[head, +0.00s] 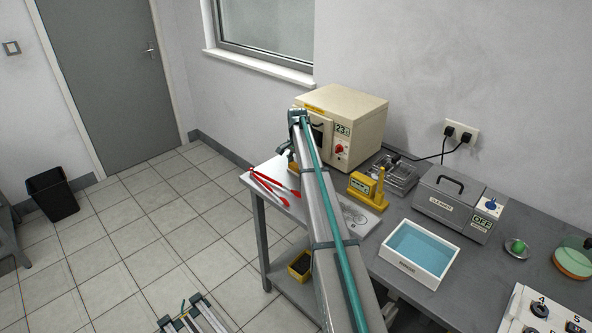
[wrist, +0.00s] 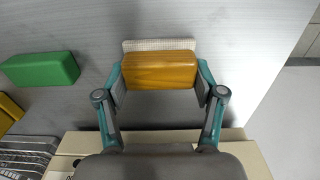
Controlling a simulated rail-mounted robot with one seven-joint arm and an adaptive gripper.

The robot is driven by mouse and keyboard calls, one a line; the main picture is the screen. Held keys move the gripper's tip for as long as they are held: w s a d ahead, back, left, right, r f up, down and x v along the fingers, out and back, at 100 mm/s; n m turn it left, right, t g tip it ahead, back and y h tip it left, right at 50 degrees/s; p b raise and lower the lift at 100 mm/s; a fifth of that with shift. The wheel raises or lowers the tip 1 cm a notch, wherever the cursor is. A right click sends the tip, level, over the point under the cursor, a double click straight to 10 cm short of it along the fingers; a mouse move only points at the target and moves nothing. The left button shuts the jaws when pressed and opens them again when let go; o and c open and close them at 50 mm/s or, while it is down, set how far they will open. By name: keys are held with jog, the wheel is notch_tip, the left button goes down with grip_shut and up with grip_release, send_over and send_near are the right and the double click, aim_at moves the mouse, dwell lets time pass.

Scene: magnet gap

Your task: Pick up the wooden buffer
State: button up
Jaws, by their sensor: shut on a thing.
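The wooden buffer (wrist: 158,70) is an orange-brown block with visible grain. In the wrist view it sits between the two fingers of my gripper (wrist: 160,82), which are closed on its left and right ends. A pale, textured strip (wrist: 160,45) shows along its far side; I cannot tell whether it is part of the buffer. In the head view my gripper (head: 290,158) is at the far left end of the bench, beside the cream oven, and my arm hides most of it. I cannot tell whether the buffer touches the bench.
The cream oven (head: 361,111) stands close to my gripper. Red tongs (head: 270,188) lie at the bench's left edge. A yellow stand (head: 369,188), a grey lidded box (head: 450,210) and a white tray (head: 391,267) of blue liquid are rightward. A green block (wrist: 40,72) lies left in the wrist view.

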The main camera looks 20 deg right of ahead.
jog(key=shift+c, duration=1.1)
jog(key=shift+r, duration=0.15)
jog(key=shift+r, duration=0.5)
jog(key=s+a+r+b, duration=0.2)
jog(key=s+r+b, duration=0.3)
jog(key=s+r, duration=0.6)
jog(key=s, duration=0.3)
jog(key=shift+r, duration=0.4)
jog(key=shift+w, duration=0.1)
